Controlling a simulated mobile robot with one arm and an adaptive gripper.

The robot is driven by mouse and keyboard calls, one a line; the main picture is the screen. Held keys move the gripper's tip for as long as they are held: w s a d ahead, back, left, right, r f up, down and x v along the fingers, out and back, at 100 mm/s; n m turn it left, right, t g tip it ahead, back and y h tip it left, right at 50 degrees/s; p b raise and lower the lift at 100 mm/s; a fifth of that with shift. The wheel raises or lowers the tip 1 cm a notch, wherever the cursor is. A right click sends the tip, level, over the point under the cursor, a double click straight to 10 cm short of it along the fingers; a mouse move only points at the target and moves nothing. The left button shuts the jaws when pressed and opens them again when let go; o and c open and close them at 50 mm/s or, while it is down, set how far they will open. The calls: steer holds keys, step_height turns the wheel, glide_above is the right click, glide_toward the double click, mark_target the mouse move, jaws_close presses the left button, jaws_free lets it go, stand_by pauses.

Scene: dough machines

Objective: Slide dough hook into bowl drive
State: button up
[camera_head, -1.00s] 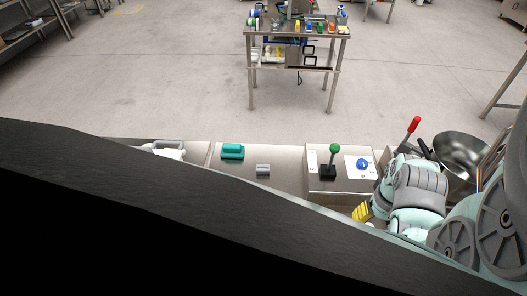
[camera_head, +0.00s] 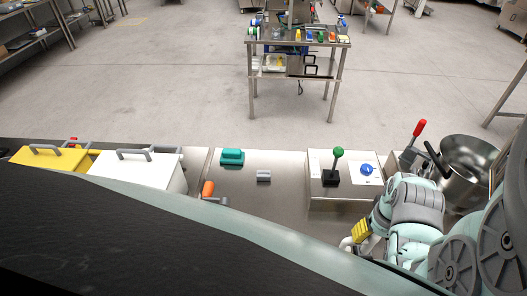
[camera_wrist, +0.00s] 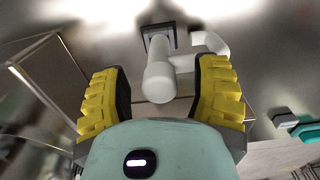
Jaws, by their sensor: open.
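A white piece with a thick rounded cylinder and a curved side arm (camera_wrist: 159,83), seemingly the dough hook, lies between my fingers in the wrist view. A dark square part shows at its far end; I cannot tell how they join. My gripper (camera_wrist: 165,90) is open, with a yellow ribbed finger on each side of the white piece. In the head view my gripper (camera_head: 361,232) is at the lower right, beside a small pale part (camera_head: 347,244). A steel bowl (camera_head: 482,160) stands at the right, partly hidden by my arm. The bowl drive cannot be made out.
A green-knobbed lever (camera_head: 337,163) and a blue knob (camera_head: 366,169) are left of the bowl, with a red-handled lever (camera_head: 419,128) beside it. A teal block (camera_head: 232,157), grey block (camera_head: 264,176), orange handle (camera_head: 208,188), white box (camera_head: 135,170) and yellow box (camera_head: 45,158) lie leftward.

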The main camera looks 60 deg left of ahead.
steer(key=shift+b, duration=0.4)
stand_by(0.5)
jaws_close()
stand_by(0.9)
steer(key=shift+r, duration=0.4)
stand_by(0.5)
steer(key=shift+r+p, duration=0.65)
steer(key=shift+r, duration=0.3)
steer(key=shift+r, duration=0.1)
steer(key=shift+r+p, duration=1.3)
steer(key=shift+r, duration=1.75)
